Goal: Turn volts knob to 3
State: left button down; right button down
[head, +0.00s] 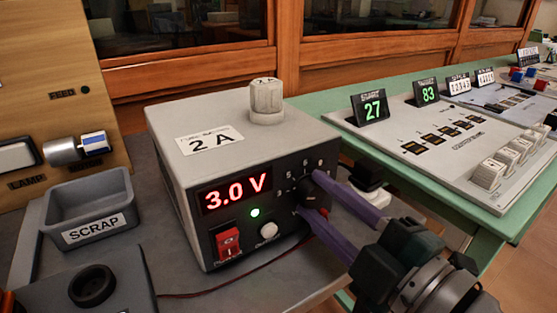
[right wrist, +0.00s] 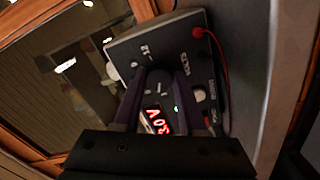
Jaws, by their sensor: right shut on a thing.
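The grey power supply box (head: 240,165) stands on the bench, and its red display (head: 235,193) reads 3.0 V. The black volts knob (head: 318,188) is on the right of its front panel, inside a ring of marks and digits partly hidden by my fingers. My right gripper (head: 314,196), with purple fingers, is shut on the knob, one finger on each side. In the right wrist view the knob (right wrist: 158,78) sits between the fingers, with the display (right wrist: 157,122) below it. The knob's pointer is too small to read. My left gripper is not in view.
A red switch (head: 228,244), a lit green lamp (head: 255,212) and a white button (head: 268,231) are on the same panel. A light knob (head: 266,97) stands on the box top by a "2 A" label. A SCRAP tray (head: 92,205) stands left; a counter panel (head: 440,135) is right.

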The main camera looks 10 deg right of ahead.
jog(key=shift+n, duration=1.6)
jog(key=shift+c, duration=2.3)
grip_release()
jog(key=v, duration=1)
jog(key=shift+r, duration=0.15)
